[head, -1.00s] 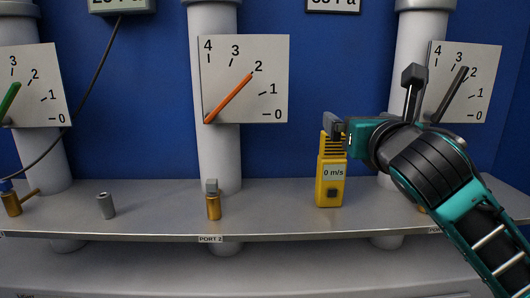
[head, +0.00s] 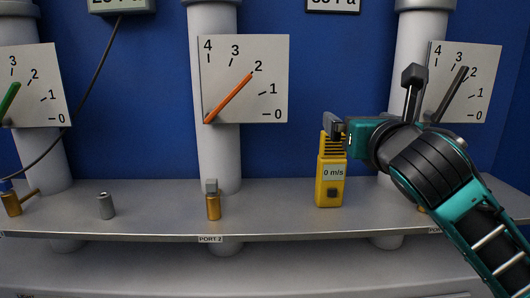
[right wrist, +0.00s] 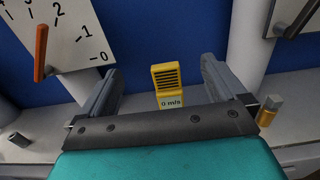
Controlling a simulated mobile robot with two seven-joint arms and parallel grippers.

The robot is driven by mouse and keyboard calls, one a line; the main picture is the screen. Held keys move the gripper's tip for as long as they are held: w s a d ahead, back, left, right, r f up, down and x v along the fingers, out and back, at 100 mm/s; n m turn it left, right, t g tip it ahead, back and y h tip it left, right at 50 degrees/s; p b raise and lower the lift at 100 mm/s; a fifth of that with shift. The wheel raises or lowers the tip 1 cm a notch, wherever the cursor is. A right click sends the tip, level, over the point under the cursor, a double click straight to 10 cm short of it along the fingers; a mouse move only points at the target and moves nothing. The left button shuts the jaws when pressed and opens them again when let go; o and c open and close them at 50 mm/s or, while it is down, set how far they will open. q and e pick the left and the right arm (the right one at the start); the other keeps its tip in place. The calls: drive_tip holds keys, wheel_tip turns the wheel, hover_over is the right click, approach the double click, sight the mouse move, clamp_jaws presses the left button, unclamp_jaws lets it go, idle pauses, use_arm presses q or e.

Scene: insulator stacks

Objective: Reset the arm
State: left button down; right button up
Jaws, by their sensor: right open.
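My right arm comes in from the right in the head view. Its gripper (head: 334,126) is at the top of a yellow meter (head: 331,180) that reads 0 m/s and stands upright on the shelf. In the right wrist view the two fingers of this gripper (right wrist: 160,90) are wide apart. The yellow meter (right wrist: 167,86) shows beyond and between them, with nothing held. Whether a finger touches the meter is not clear. My left gripper is not in view.
A grey shelf (head: 270,213) carries a brass fitting with a grey cap (head: 213,200), a small grey cylinder (head: 106,205) and a brass valve (head: 12,203). White pipes rise behind, with a dial with an orange needle (head: 272,98) in the middle. A black cable hangs at the left.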

drive_tip(key=d+h, duration=0.6)
drive_tip(key=d, duration=1)
drive_tip(key=s+d+f+m+g+y, duration=0.15)
drive_tip(key=f+m, duration=0.45)
drive_tip(key=f, duration=0.8)
drive_tip(key=s+f+m+g+y, duration=0.25)
drive_tip(key=f+m, duration=0.35)
drive_tip(key=f, duration=0.8)
drive_tip(key=s+d+f+m+g+y, duration=0.25)
drive_tip(key=s+f+m+g, duration=0.25)
drive_tip(key=s+f+m, duration=1.15)
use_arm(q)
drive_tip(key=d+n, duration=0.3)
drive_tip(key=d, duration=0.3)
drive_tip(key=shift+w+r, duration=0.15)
use_arm(e)
drive_tip(key=s+a+f+m+t, duration=0.1)
drive_tip(key=a+f+m, duration=0.1)
drive_tip(key=a, duration=0.7)
drive_tip(key=s+a+f+m, duration=0.2)
drive_tip(key=a+f+m, duration=0.1)
drive_tip(key=a, duration=0.6)
drive_tip(key=shift+s+a+f+t+y, duration=0.15)
drive_tip(key=shift+s+f+t+y, duration=0.05)
drive_tip(key=shift+f+t+y, duration=0.2)
